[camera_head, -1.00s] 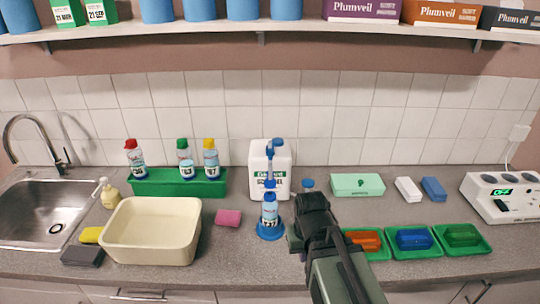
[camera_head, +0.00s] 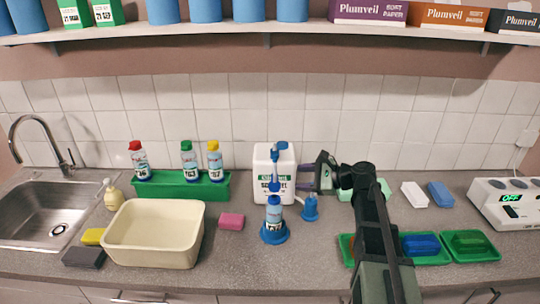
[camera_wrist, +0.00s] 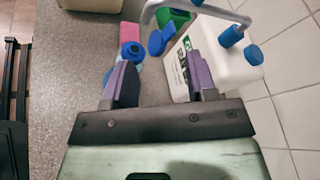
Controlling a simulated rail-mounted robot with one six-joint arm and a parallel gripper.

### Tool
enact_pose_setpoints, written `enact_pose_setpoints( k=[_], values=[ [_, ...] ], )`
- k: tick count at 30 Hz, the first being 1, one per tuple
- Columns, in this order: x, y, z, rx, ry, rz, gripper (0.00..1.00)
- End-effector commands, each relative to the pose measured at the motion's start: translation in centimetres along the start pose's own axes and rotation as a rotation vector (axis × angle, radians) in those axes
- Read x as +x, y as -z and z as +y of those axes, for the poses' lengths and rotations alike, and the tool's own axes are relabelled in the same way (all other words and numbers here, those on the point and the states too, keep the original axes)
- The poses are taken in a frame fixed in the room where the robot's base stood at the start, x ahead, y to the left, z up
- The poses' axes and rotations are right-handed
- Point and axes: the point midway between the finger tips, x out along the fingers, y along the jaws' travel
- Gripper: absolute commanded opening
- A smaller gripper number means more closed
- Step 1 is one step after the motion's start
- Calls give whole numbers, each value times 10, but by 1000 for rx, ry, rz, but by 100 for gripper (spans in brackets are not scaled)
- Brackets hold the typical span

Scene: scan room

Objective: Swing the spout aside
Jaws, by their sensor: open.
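The spout (camera_head: 275,158) is a thin curved tube with blue ends on top of a white canister (camera_head: 262,185). In the head view it points forward, above a small blue-capped bottle (camera_head: 274,212) on a round blue base. In the wrist view the spout (camera_wrist: 205,10) arches over the white canister (camera_wrist: 225,62), its blue outlet end (camera_wrist: 157,42) hanging beyond the fingertips. My gripper (camera_head: 310,174) is open and empty, just right of the canister. Its purple-padded fingers (camera_wrist: 160,78) show apart in the wrist view, with nothing between them. Contact with the canister cannot be told.
A small blue item (camera_head: 310,209) stands right of the bottle, below my gripper. A pink sponge (camera_head: 231,221) and a cream basin (camera_head: 150,245) lie left. A green rack (camera_head: 180,190) holds several bottles behind. Green trays (camera_head: 470,257) are right, partly behind my arm.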

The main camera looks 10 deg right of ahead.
Motion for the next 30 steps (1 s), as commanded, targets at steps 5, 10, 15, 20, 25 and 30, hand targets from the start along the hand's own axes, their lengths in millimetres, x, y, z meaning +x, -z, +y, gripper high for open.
enact_pose_setpoints(
  k=[5, 10, 15, 20, 25, 30],
  values=[
    [-4, -30, -46, 510, 140, -261, 52],
    [-4, -30, -46, 595, 131, -266, 52],
    [13, -33, -49, 592, 127, -265, 52],
    [49, -41, -56, 590, 125, -265, 52],
    [84, -48, -64, 590, 126, -264, 52],
    [100, -52, -66, 590, 128, -264, 52]
  ],
)
